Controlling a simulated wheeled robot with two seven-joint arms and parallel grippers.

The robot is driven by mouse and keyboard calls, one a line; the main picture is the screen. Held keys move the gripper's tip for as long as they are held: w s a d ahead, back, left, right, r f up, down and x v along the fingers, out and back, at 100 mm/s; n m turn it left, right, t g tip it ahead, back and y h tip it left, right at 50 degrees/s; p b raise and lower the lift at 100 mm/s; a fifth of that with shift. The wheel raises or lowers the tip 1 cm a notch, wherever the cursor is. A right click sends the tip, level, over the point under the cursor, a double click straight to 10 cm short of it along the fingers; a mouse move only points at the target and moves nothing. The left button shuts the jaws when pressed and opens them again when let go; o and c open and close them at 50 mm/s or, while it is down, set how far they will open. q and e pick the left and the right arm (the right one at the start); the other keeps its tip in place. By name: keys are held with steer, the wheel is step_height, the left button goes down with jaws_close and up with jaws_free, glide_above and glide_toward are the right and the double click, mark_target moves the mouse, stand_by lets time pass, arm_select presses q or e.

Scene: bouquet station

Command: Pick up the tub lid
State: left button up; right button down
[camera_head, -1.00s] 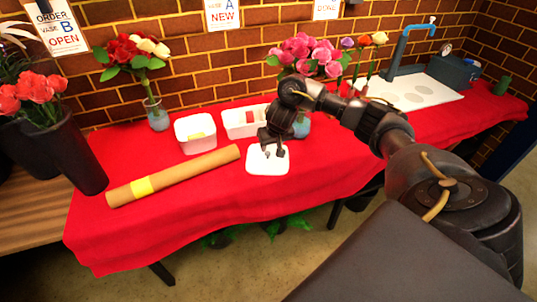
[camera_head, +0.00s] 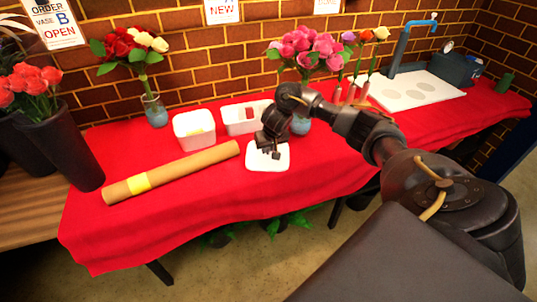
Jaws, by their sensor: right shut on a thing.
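The white tub lid (camera_head: 258,163) lies on the red cloth near the middle of the table, or very close above it. My right gripper (camera_head: 268,152) reaches down over the lid's far half and is shut on it. The fingers are small and dark here, and the exact grip point is hard to make out. My left gripper is not in view.
A white bin (camera_head: 240,130) with a red item stands behind the lid. A brown tube with a yellow band (camera_head: 205,160) lies to the left. Vases of flowers (camera_head: 156,113) stand along the back. The cloth in front of the lid (camera_head: 240,200) is clear.

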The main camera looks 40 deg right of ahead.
mark_target(270, 156)
steer(key=shift+r, duration=0.15)
steer(key=shift+r, duration=0.25)
steer(key=p+v, duration=0.2)
steer(key=v, duration=0.1)
steer(key=p+v, duration=0.1)
steer(key=shift+w+d+r, duration=0.25)
steer(key=shift+d+r, duration=0.1)
steer(key=shift+r, duration=0.05)
steer(key=s+r+p, duration=0.5)
steer(key=s+r, duration=0.2)
steer(key=s, duration=0.6)
steer(key=shift+a+r+p, duration=0.3)
steer(key=shift+r+p, duration=0.1)
